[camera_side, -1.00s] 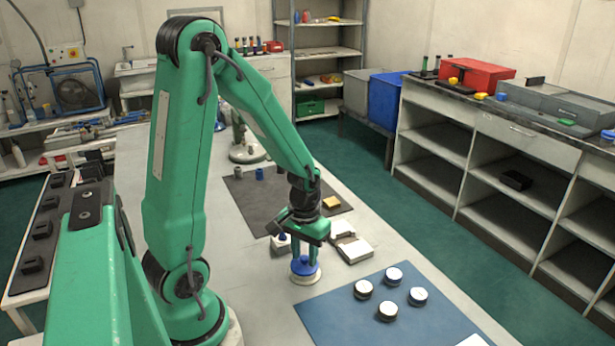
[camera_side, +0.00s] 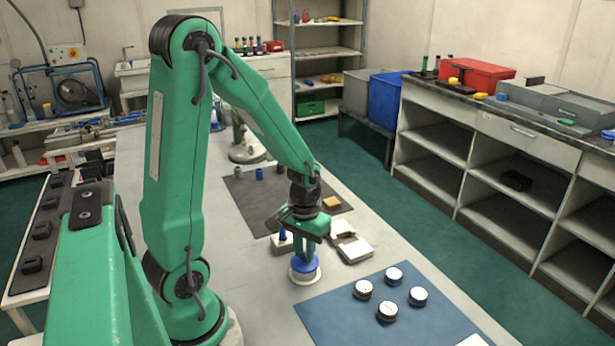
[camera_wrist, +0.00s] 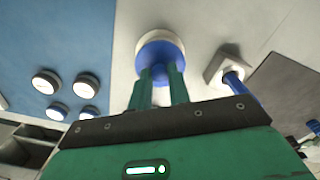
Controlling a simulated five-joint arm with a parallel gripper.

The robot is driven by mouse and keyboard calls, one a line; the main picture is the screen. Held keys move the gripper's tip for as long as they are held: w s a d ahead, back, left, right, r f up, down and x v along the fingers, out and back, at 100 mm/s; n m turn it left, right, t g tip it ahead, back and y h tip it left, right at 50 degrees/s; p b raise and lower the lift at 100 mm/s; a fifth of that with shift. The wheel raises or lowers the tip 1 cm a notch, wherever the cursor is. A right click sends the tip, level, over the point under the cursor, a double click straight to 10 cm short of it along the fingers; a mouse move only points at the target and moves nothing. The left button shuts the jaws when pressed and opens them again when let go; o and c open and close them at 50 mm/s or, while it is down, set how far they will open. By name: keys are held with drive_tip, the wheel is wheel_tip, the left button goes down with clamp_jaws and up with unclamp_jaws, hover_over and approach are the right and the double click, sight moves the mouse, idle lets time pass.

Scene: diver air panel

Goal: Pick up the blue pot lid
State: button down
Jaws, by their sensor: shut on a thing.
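The blue pot lid (camera_side: 304,266) is round, with a small blue knob that shows between the fingers in the wrist view (camera_wrist: 159,72). A round white pot (camera_side: 306,279) is right below it, and its pale rim shows past the lid in the wrist view (camera_wrist: 160,36). My gripper (camera_side: 305,254) points down from above and is shut on the lid's knob. Its two green fingers stand on either side of the knob in the wrist view (camera_wrist: 159,78). I cannot tell whether a small gap separates lid and pot.
A white block with a blue upright handle (camera_side: 283,242) stands close behind the lid. A white box (camera_side: 352,248) lies to the right. A blue mat (camera_side: 340,318) with several round white-topped pieces is in front. A dark mat (camera_side: 245,195) lies behind. The grey bench between is clear.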

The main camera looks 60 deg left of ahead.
drive_tip(key=shift+r, duration=0.95)
